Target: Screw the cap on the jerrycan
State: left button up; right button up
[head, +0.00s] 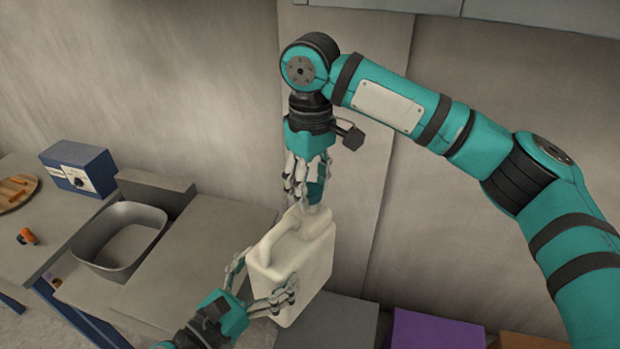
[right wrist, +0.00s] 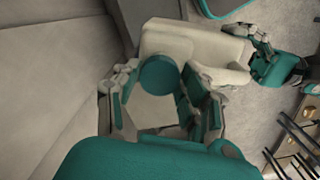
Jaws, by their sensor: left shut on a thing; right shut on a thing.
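The white jerrycan (head: 312,250) with its moulded handle is held tilted above the work surface; it also shows in the right wrist view (right wrist: 180,42). My left gripper (head: 262,282) is shut around the lower body of the jerrycan, with fingers on both sides. My right gripper (head: 308,188) points down over the top of the jerrycan, near its spout. In the right wrist view, the round teal cap (right wrist: 160,75) is between its fingers. The fingers hide the spout, and I cannot tell whether the cap sits on the thread.
A grey bin (head: 118,240) is set in the table on the left, beside a blue box with a dial (head: 78,168). A wooden disc (head: 16,190) and a small orange object (head: 27,236) lie further left. A purple box (head: 435,330) is at the lower right. A wall stands behind.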

pick_arm(q)
jog(key=shift+r, duration=0.2)
pick_arm(e)
jog(key=shift+f, duration=0.7)
pick_arm(q)
grip_shut()
pick_arm(e)
jog(key=m, duration=0.6)
jog(key=shift+a, duration=0.1)
jog(key=m, duration=1.8)
jog(key=shift+w, duration=0.15)
pick_arm(q)
jog(key=shift+s+d, duration=0.1)
pick_arm(e)
jog(key=m, duration=0.3)
